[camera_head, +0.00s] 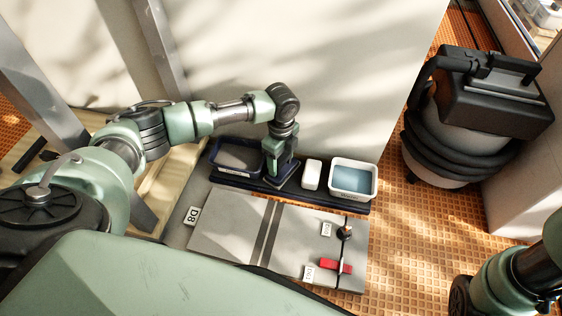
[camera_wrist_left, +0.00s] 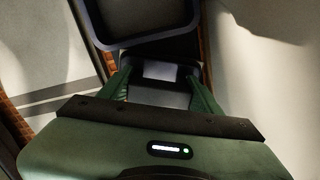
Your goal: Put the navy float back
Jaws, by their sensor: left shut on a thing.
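My left gripper (camera_head: 281,168) reaches down over the dark rack (camera_head: 228,178) behind the tiles. It is shut on the navy float (camera_head: 287,184), whose dark blue edge shows below the fingers. In the left wrist view the float (camera_wrist_left: 160,72) sits between the two green fingers (camera_wrist_left: 160,92), with a pale patch on it. The fingers hide part of the float, and I cannot tell whether it touches the rack. My right arm enters at the lower right; its gripper is out of view.
A navy-rimmed tub (camera_head: 238,157) with grey contents stands left of the float. A white block (camera_head: 312,174) and a white tub of bluish water (camera_head: 352,181) stand to its right. Large grey tiles (camera_head: 230,225) lie in front, with a red piece (camera_head: 336,266) and a dark knob (camera_head: 344,233).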

